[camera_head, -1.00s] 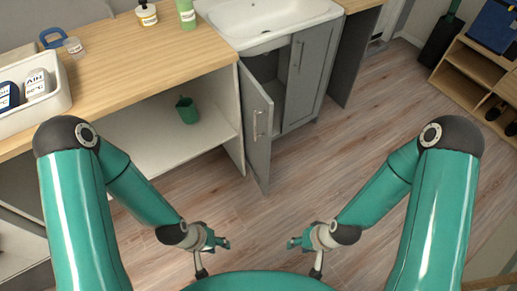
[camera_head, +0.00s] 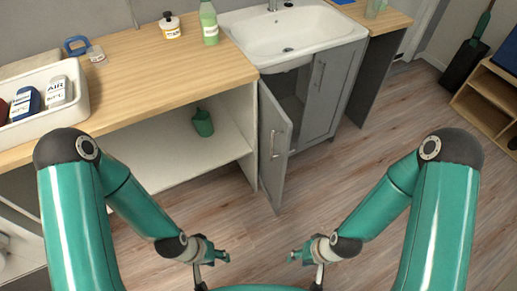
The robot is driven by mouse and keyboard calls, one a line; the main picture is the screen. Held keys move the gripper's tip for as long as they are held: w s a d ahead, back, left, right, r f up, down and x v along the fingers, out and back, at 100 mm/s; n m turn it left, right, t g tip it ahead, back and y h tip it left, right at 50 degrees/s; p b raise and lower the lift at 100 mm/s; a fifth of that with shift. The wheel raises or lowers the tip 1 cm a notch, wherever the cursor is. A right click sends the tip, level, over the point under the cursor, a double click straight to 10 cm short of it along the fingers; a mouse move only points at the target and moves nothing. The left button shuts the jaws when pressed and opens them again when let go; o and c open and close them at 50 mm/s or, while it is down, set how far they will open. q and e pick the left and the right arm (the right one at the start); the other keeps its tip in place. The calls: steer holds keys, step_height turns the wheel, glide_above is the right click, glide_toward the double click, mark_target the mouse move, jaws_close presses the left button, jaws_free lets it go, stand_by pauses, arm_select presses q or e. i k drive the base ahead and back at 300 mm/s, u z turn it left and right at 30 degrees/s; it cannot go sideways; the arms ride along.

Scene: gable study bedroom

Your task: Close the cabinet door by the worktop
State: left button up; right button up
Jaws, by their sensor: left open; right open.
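The grey cabinet door (camera_head: 273,150) stands open under the white sink (camera_head: 290,35), swung out towards me, with a vertical metal handle on its face. The cabinet's other door (camera_head: 326,88) is shut. The dark inside of the cabinet shows between them. The wooden worktop (camera_head: 150,75) is to the left of the open door. My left gripper (camera_head: 222,258) is open and empty, low in front and to the left of the door. My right gripper (camera_head: 294,258) is open and empty, below the door in the picture. Both are apart from the door.
A white tray with bottles (camera_head: 48,115), a pump bottle (camera_head: 171,25) and a green bottle (camera_head: 209,22) stand on the worktop. A green jug (camera_head: 203,123) is on the shelf below. Wooden floor (camera_head: 380,150) is clear to the right. A wooden shelf unit (camera_head: 485,105) is at far right.

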mark_target(275, 128)
steer(key=u, duration=0.15)
steer(key=i, duration=0.65)
steer(key=z, duration=0.95)
steer(key=k, duration=1.15)
steer(key=u, duration=1)
steer(key=i, duration=0.95)
steer(key=u, duration=0.05)
